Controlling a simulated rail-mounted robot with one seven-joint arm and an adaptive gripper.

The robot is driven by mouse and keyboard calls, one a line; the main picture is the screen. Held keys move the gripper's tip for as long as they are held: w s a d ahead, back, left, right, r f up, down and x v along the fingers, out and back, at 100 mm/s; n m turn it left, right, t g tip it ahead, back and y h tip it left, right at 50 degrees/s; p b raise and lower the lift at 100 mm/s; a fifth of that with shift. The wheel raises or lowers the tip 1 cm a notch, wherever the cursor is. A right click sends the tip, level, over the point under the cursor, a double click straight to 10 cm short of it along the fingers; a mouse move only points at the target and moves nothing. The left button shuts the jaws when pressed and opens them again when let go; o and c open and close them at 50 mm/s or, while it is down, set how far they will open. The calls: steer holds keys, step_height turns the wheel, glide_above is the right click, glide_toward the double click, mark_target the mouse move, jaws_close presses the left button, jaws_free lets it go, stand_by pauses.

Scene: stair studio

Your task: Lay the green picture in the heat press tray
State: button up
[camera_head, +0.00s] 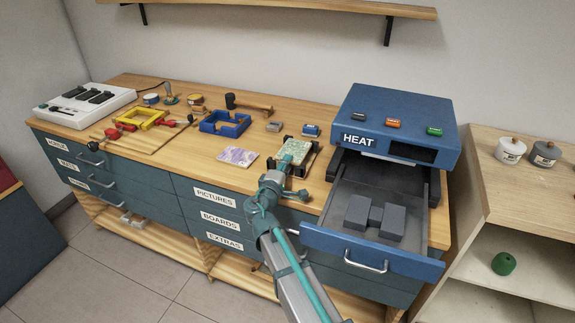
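The blue heat press (400,112) stands at the right end of the worktop. Its tray (420,205) is pulled out, with a blue front and handle. Grey blocks (378,218) stand in the tray, and no picture shows there. A flat greenish picture (292,146) is at the end of my arm, left of the press. My gripper (295,156) is at this picture, among dark parts on both sides. The fingers are too small and covered to tell whether they grip it, or whether it rests on something.
A pinkish-purple picture (238,156) lies on the worktop left of my gripper. A blue frame (225,123), a yellow frame (140,118) and a mallet (248,104) are behind and left. Drawers labelled PICTURES, BOARDS and EXTRAS (222,220) are shut. A shelf unit (520,195) stands right of the tray.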

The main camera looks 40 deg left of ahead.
jaws_close()
stand_by(0.4)
steer(key=shift+r+p, duration=0.45)
steer(key=shift+r, duration=0.85)
steer(key=s+d+r, duration=0.2)
steer(key=s, duration=0.4)
steer(key=s+d+r, duration=0.2)
steer(key=s+r, duration=0.1)
steer(key=s, duration=0.4)
steer(key=shift+s, duration=0.15)
